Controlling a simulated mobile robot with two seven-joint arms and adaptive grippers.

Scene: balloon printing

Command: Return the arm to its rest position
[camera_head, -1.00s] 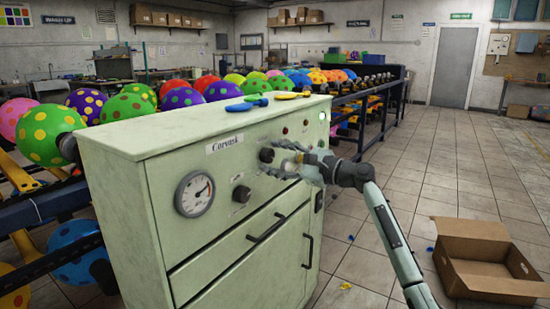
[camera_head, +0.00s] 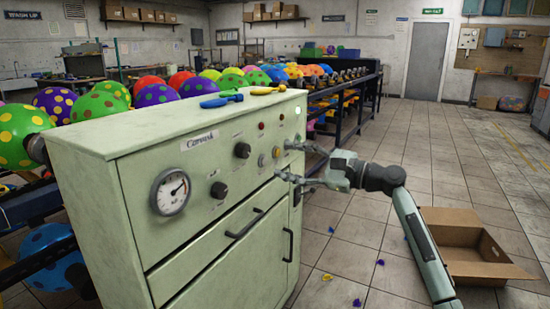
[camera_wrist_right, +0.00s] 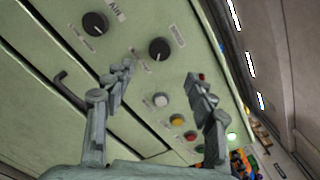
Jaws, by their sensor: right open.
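My right gripper (camera_head: 283,161) is open and empty, its fingers spread toward the front panel of the pale green control cabinet (camera_head: 95,190). The fingertips are near the buttons at the panel's right end; I cannot tell the exact gap. In the right wrist view the open fingers (camera_wrist_right: 160,69) frame the panel, with nothing between them. The upper black knob (camera_head: 242,150) and the lower black knob (camera_head: 218,190) are clear of the gripper. A round gauge (camera_head: 171,191) is at the panel's left. My left gripper is not in view.
An open cardboard box (camera_head: 465,245) stands on the floor at the right, behind my right forearm. Deflated balloons (camera_head: 222,101) lie on the cabinet top. A rack with inflated balloons (camera_head: 155,95) runs behind the cabinet. Small balloon scraps lie on the floor; the right-hand floor is mostly clear.

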